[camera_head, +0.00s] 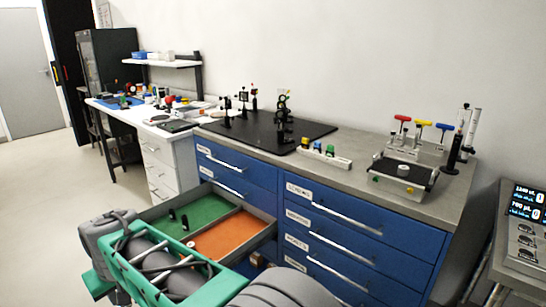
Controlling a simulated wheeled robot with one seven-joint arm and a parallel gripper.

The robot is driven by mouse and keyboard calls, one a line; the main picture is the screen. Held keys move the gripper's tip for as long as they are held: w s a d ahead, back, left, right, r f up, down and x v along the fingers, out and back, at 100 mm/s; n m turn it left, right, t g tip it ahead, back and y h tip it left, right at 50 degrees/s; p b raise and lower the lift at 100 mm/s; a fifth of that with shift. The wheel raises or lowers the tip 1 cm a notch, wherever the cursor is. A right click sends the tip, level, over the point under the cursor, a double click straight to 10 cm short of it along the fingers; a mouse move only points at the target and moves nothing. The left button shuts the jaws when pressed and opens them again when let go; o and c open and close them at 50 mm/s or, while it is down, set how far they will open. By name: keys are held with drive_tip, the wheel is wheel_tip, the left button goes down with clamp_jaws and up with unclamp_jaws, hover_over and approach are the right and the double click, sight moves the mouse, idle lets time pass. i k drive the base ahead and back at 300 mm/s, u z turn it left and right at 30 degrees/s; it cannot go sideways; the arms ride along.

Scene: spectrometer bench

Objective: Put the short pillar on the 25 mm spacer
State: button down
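An open drawer (256,238) of the blue cabinet shows a green-lined compartment and an orange-lined one. Two small black upright pieces (173,214) (185,222) stand in the green compartment; either may be the short pillar, but I cannot tell which. A small pale ring-like piece (191,244) shows at the left edge of the orange compartment, partly hidden by my body; I cannot tell whether it is the 25 mm spacer. My gripper's fingers are not visible; only grey and green parts of my body show at the lower left.
A black breadboard (320,130) with optical mounts lies on the grey bench (362,160). A white rack (338,162) with coloured pieces stands at its front. A rack of coloured hex keys (415,150) stands at right. Closed blue drawers (350,225) lie below. Floor at left is clear.

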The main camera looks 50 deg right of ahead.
sight(404, 167)
drive_tip(key=z, duration=1.7)
